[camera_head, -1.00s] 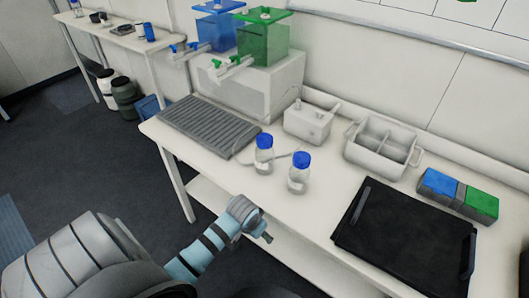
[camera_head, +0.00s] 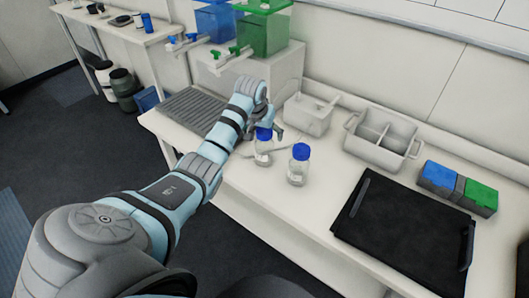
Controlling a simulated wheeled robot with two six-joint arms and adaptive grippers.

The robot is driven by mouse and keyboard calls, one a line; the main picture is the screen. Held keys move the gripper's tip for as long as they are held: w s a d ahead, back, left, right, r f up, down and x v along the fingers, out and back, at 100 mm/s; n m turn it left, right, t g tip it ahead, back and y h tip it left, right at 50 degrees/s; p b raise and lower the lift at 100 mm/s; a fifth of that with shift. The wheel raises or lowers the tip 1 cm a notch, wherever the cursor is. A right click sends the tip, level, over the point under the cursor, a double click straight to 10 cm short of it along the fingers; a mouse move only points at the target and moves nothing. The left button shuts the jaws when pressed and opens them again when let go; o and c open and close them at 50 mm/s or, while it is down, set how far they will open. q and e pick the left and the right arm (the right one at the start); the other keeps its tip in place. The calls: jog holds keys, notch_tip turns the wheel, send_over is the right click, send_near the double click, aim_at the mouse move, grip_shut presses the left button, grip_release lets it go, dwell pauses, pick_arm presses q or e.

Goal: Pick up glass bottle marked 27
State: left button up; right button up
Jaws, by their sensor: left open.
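Two clear glass bottles with blue caps stand upright on the white table. The left bottle (camera_head: 263,150) is close to my left gripper, and the right bottle (camera_head: 298,166) stands apart from it. No number can be read on either bottle, so I cannot tell which is marked 27. My left gripper (camera_head: 268,123) is open, just above and behind the left bottle's cap. Its fingers are small and partly hidden, and I cannot tell whether they touch the cap. My right gripper is not in view.
A grey ribbed rack (camera_head: 196,115) lies left of the bottles. A white box (camera_head: 309,115) and a divided white caddy (camera_head: 383,141) stand behind. A black tray (camera_head: 404,229) lies to the right, near blue and green boxes (camera_head: 457,187). Blue and green tanks (camera_head: 263,32) stand on a raised block.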

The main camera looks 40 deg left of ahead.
pick_arm(q)
jog(key=b+x, duration=0.1)
jog(key=x, duration=0.4)
jog(key=shift+w+f, duration=0.1)
jog(key=shift+f, duration=0.1)
jog(key=shift+r, duration=0.1)
jog(key=c, duration=1.4)
jog(key=shift+a+r, duration=0.1)
